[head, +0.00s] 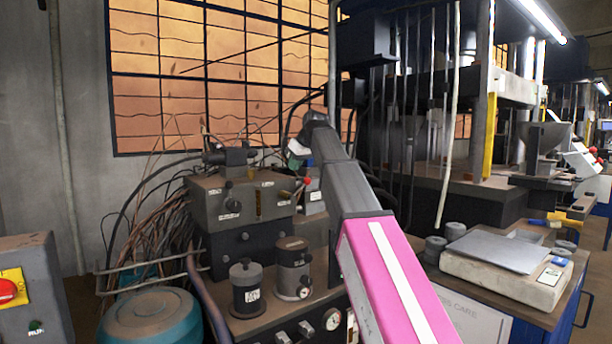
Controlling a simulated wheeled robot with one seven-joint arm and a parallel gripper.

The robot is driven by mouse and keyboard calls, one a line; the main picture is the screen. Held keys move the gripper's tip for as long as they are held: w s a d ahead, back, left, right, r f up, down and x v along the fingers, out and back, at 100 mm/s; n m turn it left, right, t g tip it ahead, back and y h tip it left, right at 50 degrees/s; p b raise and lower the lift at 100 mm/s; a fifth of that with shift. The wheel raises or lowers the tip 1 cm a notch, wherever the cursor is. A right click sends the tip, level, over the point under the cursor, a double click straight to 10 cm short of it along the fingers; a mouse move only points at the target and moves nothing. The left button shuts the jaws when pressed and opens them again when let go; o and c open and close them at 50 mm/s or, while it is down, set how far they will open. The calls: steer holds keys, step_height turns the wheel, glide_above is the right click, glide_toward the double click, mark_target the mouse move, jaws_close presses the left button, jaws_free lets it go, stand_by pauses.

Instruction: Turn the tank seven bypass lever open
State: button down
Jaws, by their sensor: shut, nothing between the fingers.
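A grey valve block (210,202) with small labels stands on the bench left of my arm. The labels are too small to read, so I cannot tell which is the tank seven bypass lever. My arm runs up from the lower right, pink then grey. My gripper (294,158) shows small and partly hidden at its far end, above and behind the block's right side. It is shut and empty, and I see no contact with a lever.
Two dark canisters (246,290) (293,270) stand before the block, with gauges (332,319) below. Loose cables and pipes crowd its left, near a teal drum (150,318). A scale (508,275) lies right of my arm. A grey box with a red knob (8,291) is far left.

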step_height(320, 180, up, 7)
steer(key=s+d+h, duration=0.1)
steer(key=d+h, duration=0.1)
steer(key=h, duration=0.3)
glide_toward(309, 179)
step_height(309, 179, down, 6)
steer(key=w+a, duration=0.2)
steer(key=shift+w+d+f+m+t, duration=0.15)
steer(key=shift+w+f+m+t, duration=0.15)
steer(key=shift+w+f+m, duration=0.1)
steer(key=shift+w+d, duration=0.1)
steer(key=shift+w+d+f+g+y, duration=0.5)
steer(key=shift+d+g+y, duration=0.1)
steer(key=shift+y, duration=0.3)
steer(key=shift+w+d+f+m+y, duration=0.1)
steer(key=shift+d+f+m+y, duration=0.2)
steer(key=shift+d+f+y, duration=0.15)
steer(key=shift+w+d+f, duration=0.2)
steer(key=shift+d+f, duration=0.05)
steer(key=shift+f, duration=0.25)
steer(key=shift+w+d+f, duration=0.15)
steer(key=shift+d+f, duration=0.05)
steer(key=shift+f, duration=0.3)
steer(key=shift+w+d+f, duration=0.2)
steer(key=shift+d+f, duration=0.05)
steer(key=shift+f, duration=0.25)
